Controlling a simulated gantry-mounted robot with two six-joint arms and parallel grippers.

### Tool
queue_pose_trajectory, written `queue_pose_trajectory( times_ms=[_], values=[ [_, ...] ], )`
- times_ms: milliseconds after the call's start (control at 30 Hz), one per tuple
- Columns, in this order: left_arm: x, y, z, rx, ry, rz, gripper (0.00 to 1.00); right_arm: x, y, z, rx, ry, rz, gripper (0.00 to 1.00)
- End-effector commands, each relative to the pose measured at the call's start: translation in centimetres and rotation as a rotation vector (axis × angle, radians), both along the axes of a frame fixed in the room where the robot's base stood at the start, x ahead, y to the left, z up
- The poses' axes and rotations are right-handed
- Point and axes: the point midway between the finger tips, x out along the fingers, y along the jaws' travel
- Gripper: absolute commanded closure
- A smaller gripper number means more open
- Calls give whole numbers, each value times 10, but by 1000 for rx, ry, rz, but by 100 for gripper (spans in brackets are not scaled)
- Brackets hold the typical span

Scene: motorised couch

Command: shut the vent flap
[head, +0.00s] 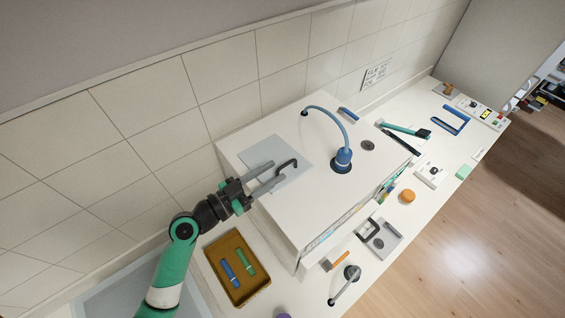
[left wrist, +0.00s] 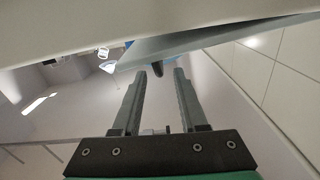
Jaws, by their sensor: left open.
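The vent flap (head: 262,148) is a pale grey panel on the top of a white cabinet, with a dark bent handle (head: 289,163) at its right side. In the left wrist view the grey flap (left wrist: 205,42) stands at an angle to the white surface, so it looks tilted. My left gripper (head: 276,172) is over the flap beside the handle, its two grey fingers apart. In the left wrist view a dark tip, likely the handle (left wrist: 157,69), shows just beyond the gap between the fingers (left wrist: 161,80). Contact cannot be told. My right gripper is not in view.
A blue curved spout (head: 343,155) stands right of the flap on the cabinet (head: 330,195). The tiled wall (head: 150,120) is close behind. Several small items lie along the right counter.

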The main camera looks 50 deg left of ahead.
Motion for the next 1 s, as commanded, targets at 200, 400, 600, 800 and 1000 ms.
queue_pose_trajectory(
  times_ms=[200,400,600,800,1000],
  values=[
    [34,-4,1,1,0,-2,58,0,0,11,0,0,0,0],
    [40,-4,0,2,0,1,58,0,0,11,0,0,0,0],
    [39,-4,0,2,0,1,70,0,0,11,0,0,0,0],
    [39,-4,0,2,0,1,100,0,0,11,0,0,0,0],
    [39,-3,0,2,0,1,100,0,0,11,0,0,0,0]
  ],
)
